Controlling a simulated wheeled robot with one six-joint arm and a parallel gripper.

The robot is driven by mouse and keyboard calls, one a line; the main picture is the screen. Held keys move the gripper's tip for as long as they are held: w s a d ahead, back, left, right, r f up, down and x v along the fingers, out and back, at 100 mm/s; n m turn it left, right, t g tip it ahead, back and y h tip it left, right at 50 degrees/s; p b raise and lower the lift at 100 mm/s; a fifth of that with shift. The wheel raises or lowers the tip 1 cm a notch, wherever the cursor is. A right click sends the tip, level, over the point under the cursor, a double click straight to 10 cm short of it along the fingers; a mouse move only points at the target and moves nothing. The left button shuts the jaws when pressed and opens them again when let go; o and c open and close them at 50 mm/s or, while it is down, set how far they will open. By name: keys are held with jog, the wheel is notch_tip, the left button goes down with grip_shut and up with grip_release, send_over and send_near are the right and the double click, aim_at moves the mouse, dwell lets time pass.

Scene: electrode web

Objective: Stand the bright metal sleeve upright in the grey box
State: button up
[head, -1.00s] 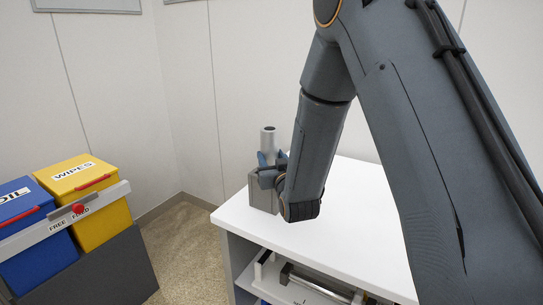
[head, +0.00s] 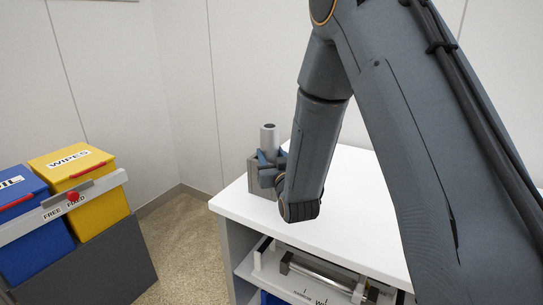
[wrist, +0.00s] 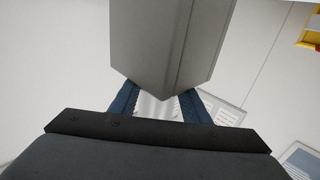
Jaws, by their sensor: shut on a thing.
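The bright metal sleeve (head: 268,137) stands upright in the head view, its open round top showing above my gripper. My gripper (head: 268,170), with blue fingers, is shut on it. The grey box (head: 262,187) stands on the far left corner of the white table, directly below the gripper. In the wrist view the box (wrist: 168,40) fills the upper middle, and a strip of the sleeve (wrist: 158,108) shows between the fingers. The sleeve's lower end is hidden by the box and fingers, so I cannot see how far inside it is.
The white table top (head: 355,215) is clear in front of the box. A shelf below holds a metal rod fixture (head: 320,278). A yellow bin (head: 100,210) and a blue bin (head: 30,235) stand at the left. Walls are close behind the table.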

jog(key=shift+s+f, duration=0.25)
jog(key=shift+f, duration=0.6)
jog(key=o, duration=1)
jog(key=shift+o, duration=0.7)
jog(key=shift+s+d+f, duration=0.1)
jog(key=shift+s, duration=0.3)
jog(key=s+d+r+b, duration=0.1)
jog(key=s, duration=0.5)
jog(key=shift+s+d+r, duration=0.15)
jog(key=shift+s+r, duration=0.1)
jog(key=shift+r, duration=0.1)
jog(key=shift+d, duration=0.1)
